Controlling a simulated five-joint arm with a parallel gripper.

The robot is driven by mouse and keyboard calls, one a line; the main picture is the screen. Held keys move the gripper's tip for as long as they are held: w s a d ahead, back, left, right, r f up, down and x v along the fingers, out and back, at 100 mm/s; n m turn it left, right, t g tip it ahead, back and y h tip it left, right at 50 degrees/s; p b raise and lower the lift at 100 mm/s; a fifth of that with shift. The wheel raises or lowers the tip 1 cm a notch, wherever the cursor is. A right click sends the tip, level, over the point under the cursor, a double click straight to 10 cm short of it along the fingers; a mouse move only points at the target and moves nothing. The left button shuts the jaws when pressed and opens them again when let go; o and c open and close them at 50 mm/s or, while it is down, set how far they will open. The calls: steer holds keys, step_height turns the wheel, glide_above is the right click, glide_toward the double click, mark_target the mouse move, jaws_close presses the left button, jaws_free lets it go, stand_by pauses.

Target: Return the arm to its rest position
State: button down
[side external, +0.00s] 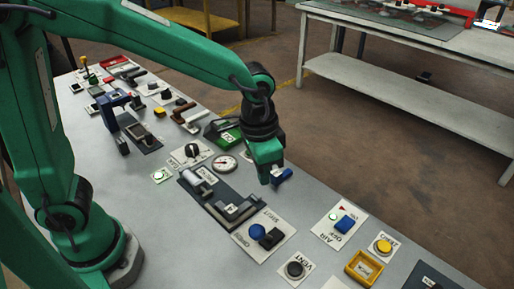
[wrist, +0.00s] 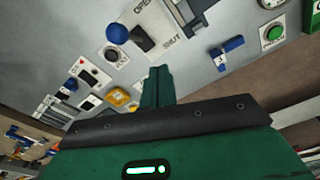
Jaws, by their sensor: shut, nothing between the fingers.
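My green arm reaches over the grey panel table (side external: 150,222) in the side view. My gripper (side external: 268,180) points down above the panel, to the right of the round gauge (side external: 224,163). In the wrist view my gripper (wrist: 157,72) has its green fingers together, with nothing held between them. In the wrist view a blue handle (wrist: 228,46) lies to the right, apart from the fingers.
A slide gate (side external: 240,211), a blue knob (side external: 257,231) by an OPEN/SHUT plate, a VENT button (side external: 294,269), an AIR switch (side external: 345,224), a yellow tray (side external: 363,268) and a yellow button (side external: 382,246) stand near. Several levers fill the far end. A white bench (side external: 400,95) stands behind.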

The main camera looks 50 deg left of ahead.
steer(key=s+a+r+n+t, duration=0.2)
steer(key=s+a+r, duration=0.2)
steer(key=a, duration=0.4)
steer(key=s+a+r+n+t, duration=0.2)
steer(key=s+a+r+n, duration=0.1)
steer(key=s+a, duration=0.4)
steer(key=shift+a+r+t, duration=0.4)
steer(key=shift+a+r, duration=0.25)
steer(key=shift+a, duration=0.25)
